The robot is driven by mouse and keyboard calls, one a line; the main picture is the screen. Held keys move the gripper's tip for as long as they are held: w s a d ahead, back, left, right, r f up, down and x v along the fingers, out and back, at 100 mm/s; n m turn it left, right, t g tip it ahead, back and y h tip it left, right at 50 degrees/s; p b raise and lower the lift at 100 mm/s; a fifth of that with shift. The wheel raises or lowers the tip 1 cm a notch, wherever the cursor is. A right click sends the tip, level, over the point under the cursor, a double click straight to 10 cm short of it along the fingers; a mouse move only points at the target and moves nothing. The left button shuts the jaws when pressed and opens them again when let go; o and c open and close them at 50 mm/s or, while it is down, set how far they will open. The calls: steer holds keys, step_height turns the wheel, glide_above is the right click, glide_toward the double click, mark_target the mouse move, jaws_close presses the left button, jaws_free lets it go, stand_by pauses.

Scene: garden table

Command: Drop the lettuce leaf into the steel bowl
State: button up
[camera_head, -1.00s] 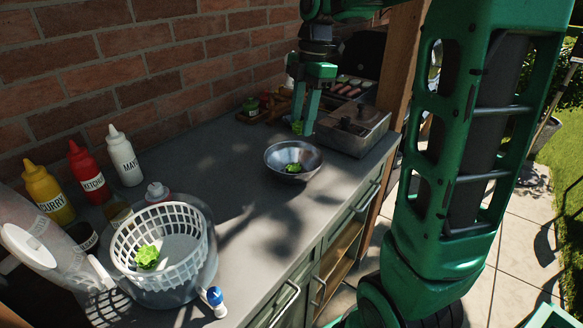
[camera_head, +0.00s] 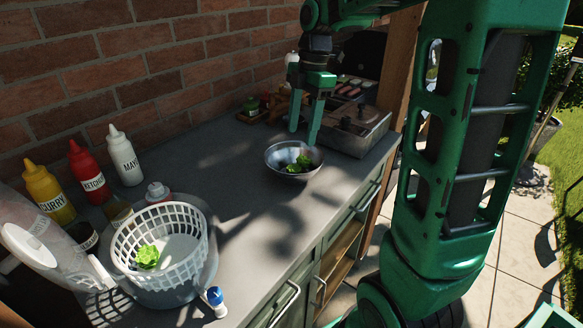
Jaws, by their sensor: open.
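The steel bowl (camera_head: 273,158) stands on the grey counter near its front edge. Bright and darker green lettuce (camera_head: 301,164) lies inside it, toward the right side. My gripper (camera_head: 304,137) hangs just above the bowl's back rim, fingers pointing down and spread apart, with nothing between them. Another green lettuce leaf (camera_head: 147,257) lies in the white slotted basket (camera_head: 188,232) at the left front.
Curry (camera_head: 48,192), ketchup (camera_head: 88,171) and mayo (camera_head: 126,157) bottles stand along the brick wall. A steel box (camera_head: 352,133) and a grill are right of and behind the bowl. The counter's middle (camera_head: 205,155) is clear.

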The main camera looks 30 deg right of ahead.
step_height(320, 180, up, 10)
steer(key=d, duration=0.1)
steer(key=shift+d+r, duration=0.2)
steer(key=shift+d, duration=0.1)
stand_by(0.4)
steer(key=shift+w, duration=0.1)
stand_by(0.3)
steer(key=s+d+f+m, duration=0.1)
steer(key=s+f+m, duration=0.8)
steer(key=s+m, duration=0.3)
steer(key=s+f+m+h, duration=0.1)
steer(key=s+f+m, duration=0.8)
steer(key=s+m, duration=0.3)
steer(key=s, duration=0.3)
steer(key=shift+s+d+f+m+h, duration=0.15)
steer(key=shift+d+f+m+h, duration=0.15)
steer(key=shift+d+m, duration=0.1)
steer(key=shift+r, duration=0.1)
